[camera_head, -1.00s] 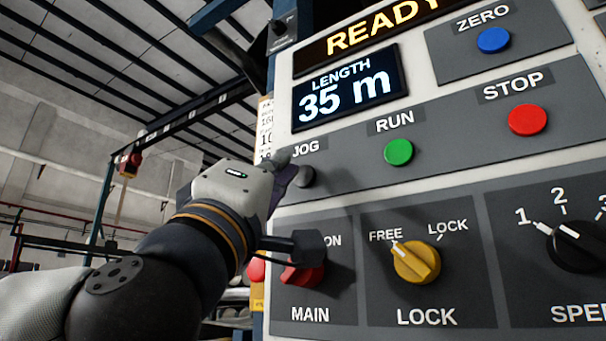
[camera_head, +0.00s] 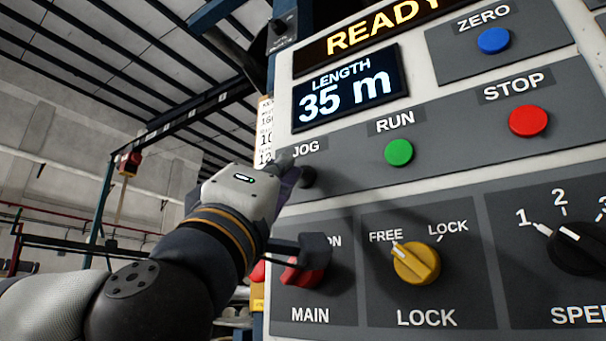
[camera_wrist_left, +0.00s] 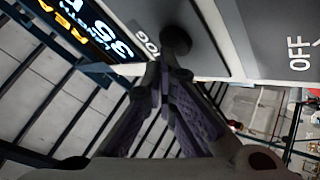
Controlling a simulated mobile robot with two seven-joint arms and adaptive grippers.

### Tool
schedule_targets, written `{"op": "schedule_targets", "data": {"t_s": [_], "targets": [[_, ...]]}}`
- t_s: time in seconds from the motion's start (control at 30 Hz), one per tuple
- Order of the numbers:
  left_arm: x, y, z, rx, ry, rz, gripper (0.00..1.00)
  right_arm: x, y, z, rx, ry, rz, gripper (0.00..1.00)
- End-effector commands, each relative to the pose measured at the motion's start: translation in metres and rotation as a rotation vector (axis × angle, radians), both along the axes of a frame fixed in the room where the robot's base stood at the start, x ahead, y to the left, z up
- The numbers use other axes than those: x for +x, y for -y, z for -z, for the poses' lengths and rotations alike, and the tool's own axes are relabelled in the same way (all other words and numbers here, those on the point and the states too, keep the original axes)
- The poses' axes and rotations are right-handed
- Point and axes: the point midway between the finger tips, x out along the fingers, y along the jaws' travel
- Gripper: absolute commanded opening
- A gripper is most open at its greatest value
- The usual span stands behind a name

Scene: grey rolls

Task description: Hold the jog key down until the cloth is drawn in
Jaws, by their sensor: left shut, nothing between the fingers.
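The jog key (camera_head: 307,177) is a dark round button under the JOG label on the grey control panel (camera_head: 345,170). My left gripper (camera_head: 292,172) is shut and empty, with its fingertips right at the key. In the left wrist view the shut fingertips (camera_wrist_left: 169,72) are close against the dark key (camera_wrist_left: 174,42); I cannot tell whether it is pressed in. The display (camera_head: 350,88) reads LENGTH 35 m, and the sign above it (camera_head: 385,27) reads READY. No cloth can be made out. My right gripper is not in view.
The green RUN button (camera_head: 399,152) and red STOP button (camera_head: 528,120) lie to the right of the key. The red MAIN switch (camera_head: 302,275) and yellow LOCK knob (camera_head: 416,263), pointing to FREE, are below. A blue ZERO button (camera_head: 493,41) is at top right.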

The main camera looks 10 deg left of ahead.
Motion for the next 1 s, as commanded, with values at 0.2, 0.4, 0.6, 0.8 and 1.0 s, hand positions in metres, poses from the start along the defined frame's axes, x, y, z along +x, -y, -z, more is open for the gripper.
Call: {"op": "schedule_targets", "data": {"t_s": [0.2,0.4,0.6,0.8,1.0], "targets": [[0.0024,0.0008,0.0,0.0,-0.001,0.0,0.0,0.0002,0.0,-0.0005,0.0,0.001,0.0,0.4],[0.0048,0.0015,-0.0001,0.0,-0.001,0.0,0.0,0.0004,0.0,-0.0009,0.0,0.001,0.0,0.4],[0.007,0.0026,0.0,0.0,-0.001,0.0,0.0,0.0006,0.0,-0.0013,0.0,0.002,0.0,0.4],[0.0085,0.0034,0.0002,0.0,-0.001,0.0,0.0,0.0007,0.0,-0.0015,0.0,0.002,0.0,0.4],[0.0085,0.0034,0.0004,0.0,-0.001,0.0,0.0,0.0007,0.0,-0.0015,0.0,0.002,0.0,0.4]]}}
